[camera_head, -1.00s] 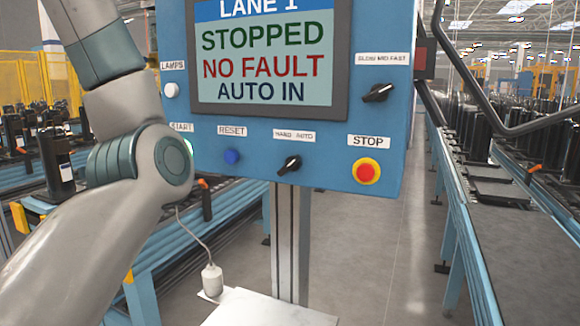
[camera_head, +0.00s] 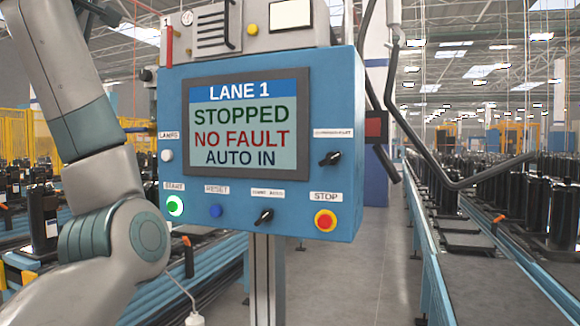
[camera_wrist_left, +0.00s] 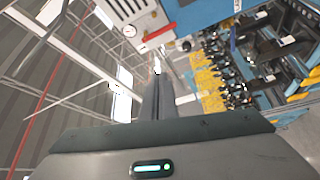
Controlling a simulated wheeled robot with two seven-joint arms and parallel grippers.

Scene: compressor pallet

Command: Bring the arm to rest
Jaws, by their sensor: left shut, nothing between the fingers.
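My left arm (camera_head: 100,200) comes in from the left in the camera_head view and rises past the panel's left side, out of the top of the picture. My left gripper (camera_wrist_left: 158,78) shows in the left wrist view, its dark fingers together and empty, pointing up toward the roof. The blue control panel (camera_head: 345,185) reads LANE 1, STOPPED, NO FAULT, AUTO IN on its screen (camera_head: 246,125). The START button (camera_head: 175,206) glows green, just right of my arm. My right gripper is in neither view.
The panel has a blue RESET button (camera_head: 215,211), black selector knobs and a red STOP button (camera_head: 325,220). A grey box (camera_head: 215,32) sits above it. A bent dark bar (camera_head: 455,185) hangs at the right. Conveyors run on both sides, with open floor (camera_head: 375,270) between.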

